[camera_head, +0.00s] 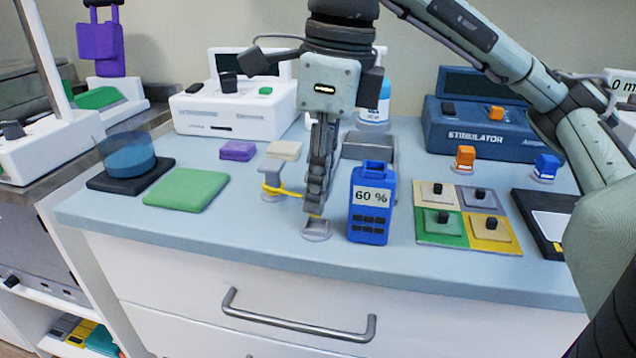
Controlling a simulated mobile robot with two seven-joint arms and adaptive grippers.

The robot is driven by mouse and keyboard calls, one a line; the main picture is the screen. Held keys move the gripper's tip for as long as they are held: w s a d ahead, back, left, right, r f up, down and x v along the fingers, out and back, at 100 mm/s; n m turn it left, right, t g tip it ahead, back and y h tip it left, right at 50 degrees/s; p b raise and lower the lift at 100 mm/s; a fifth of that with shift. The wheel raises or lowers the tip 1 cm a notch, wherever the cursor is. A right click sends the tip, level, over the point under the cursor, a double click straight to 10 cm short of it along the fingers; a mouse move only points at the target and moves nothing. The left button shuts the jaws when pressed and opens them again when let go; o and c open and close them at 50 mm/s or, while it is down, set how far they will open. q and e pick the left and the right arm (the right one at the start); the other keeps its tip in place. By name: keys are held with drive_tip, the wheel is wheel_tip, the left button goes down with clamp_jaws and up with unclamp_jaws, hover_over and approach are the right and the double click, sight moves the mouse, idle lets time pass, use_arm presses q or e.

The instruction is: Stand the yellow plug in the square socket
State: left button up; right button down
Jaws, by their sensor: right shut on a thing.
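My right gripper (318,203) points straight down over the front middle of the counter. It is shut on the yellow plug (315,214), of which only a small bit shows at the fingertips; the fingers hide the rest. Directly below is a low grey socket (317,236) near the counter's front edge. The shape of its opening is hidden, and I cannot tell whether the plug touches it or is inside. An orange plug (465,156) and a blue plug (546,165) stand in pale bases at the right. My left gripper is not in view.
A grey post (271,182) with a yellow strip (283,190) is close left. A coloured four-pad board (430,238) lies right, a green pad (187,189) left. Stimulator (475,142) stands behind.

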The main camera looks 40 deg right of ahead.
drive_tip(key=shift+f+b, duration=0.95)
drive_tip(key=shift+f, duration=0.2)
idle(0.6)
drive_tip(key=c, duration=1)
unclamp_jaws()
drive_tip(key=shift+r, duration=0.1)
drive_tip(key=shift+r+p, duration=2.7)
drive_tip(key=shift+r, duration=0.8)
